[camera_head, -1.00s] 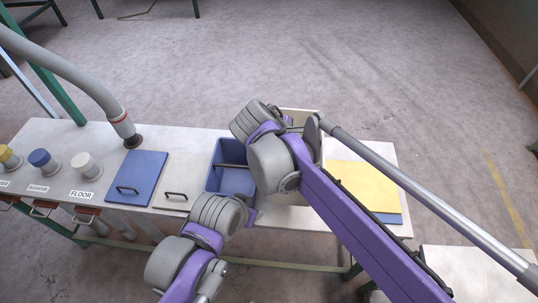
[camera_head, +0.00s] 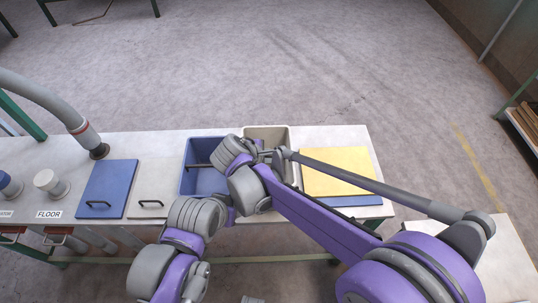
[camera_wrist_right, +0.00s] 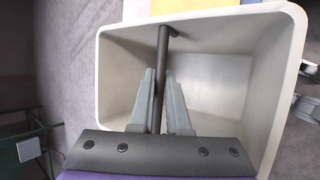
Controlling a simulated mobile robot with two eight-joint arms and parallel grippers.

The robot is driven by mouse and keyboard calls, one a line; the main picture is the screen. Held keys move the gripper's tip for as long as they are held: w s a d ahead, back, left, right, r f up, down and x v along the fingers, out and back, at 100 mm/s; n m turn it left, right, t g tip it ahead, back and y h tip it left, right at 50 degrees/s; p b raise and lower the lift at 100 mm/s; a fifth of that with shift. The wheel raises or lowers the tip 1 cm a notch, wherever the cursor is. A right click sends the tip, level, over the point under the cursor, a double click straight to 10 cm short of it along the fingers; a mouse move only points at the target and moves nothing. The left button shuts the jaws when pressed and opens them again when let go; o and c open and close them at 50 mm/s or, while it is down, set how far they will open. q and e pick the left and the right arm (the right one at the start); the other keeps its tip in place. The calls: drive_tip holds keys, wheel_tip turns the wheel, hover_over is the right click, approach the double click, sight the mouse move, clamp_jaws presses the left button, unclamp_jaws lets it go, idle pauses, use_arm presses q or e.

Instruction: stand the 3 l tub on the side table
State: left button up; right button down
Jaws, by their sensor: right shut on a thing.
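A cream tub (camera_head: 267,134) is at the bench's back edge, beside a blue tub (camera_head: 190,180) with a dark bar across it. My right arm covers much of the cream tub in the head view. In the right wrist view I look into the cream tub (camera_wrist_right: 289,85), which is empty where I see it. My right gripper (camera_wrist_right: 160,75) is shut on the tub's dark bar handle (camera_wrist_right: 162,55). I cannot tell whether the tub touches the bench. A pale side table (camera_head: 508,262) is at the lower right. My left arm is at the lower middle; its fingers are hidden.
The white bench (camera_head: 130,147) carries a blue lid (camera_head: 107,185), a pale lid (camera_head: 150,180) and a yellow panel (camera_head: 335,165) to the tub's right. A grey hose (camera_head: 50,100) hangs over its left. A gap separates bench and side table, whose visible top is bare.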

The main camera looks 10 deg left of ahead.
use_arm(q)
drive_tip(key=shift+f, duration=0.1)
use_arm(e)
drive_tip(key=c, duration=0.9)
unclamp_jaws()
use_arm(q)
drive_tip(key=shift+r, duration=0.2)
use_arm(e)
drive_tip(key=shift+r, duration=0.15)
